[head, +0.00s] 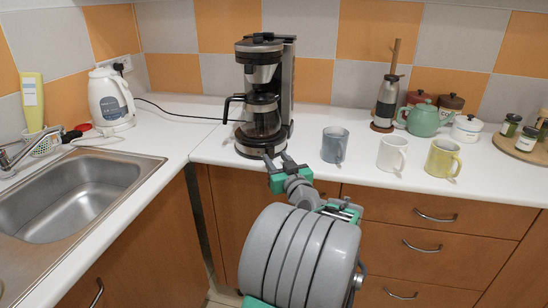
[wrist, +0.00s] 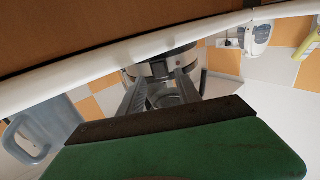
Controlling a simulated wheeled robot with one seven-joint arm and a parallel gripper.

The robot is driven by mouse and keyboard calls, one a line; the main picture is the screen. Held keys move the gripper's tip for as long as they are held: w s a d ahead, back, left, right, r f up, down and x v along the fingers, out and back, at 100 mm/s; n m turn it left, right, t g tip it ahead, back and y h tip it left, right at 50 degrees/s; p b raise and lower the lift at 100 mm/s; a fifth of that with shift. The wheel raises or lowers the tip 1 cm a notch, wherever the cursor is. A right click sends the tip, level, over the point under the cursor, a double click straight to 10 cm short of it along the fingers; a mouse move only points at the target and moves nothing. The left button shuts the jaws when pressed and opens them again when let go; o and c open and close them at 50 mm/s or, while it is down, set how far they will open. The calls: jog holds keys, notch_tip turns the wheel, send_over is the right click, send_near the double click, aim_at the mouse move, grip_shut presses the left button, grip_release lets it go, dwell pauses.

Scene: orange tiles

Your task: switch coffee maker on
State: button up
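The coffee maker (head: 286,80) is black and silver and stands upright on the white counter near the corner. Its glass carafe (head: 264,120) sits inside, with the black handle to the left. My gripper (head: 277,160) is at the front of the machine's round base, close to the counter edge. In the wrist view, my gripper (wrist: 160,78) has its two fingers apart with nothing held between them. The silver base of the coffee maker (wrist: 150,69) shows just beyond the fingertips. Whether they touch it, I cannot tell. The switch is too small to make out.
A grey mug (head: 335,145) stands close on the right, then a white mug (head: 392,154) and a yellow mug (head: 442,158). A white kettle (head: 110,100) and the sink (head: 75,190) are to the left. Drawers (head: 435,217) lie below the counter edge.

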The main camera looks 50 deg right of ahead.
aim_at(271, 153)
jog(key=shift+x, duration=1.2)
grip_shut()
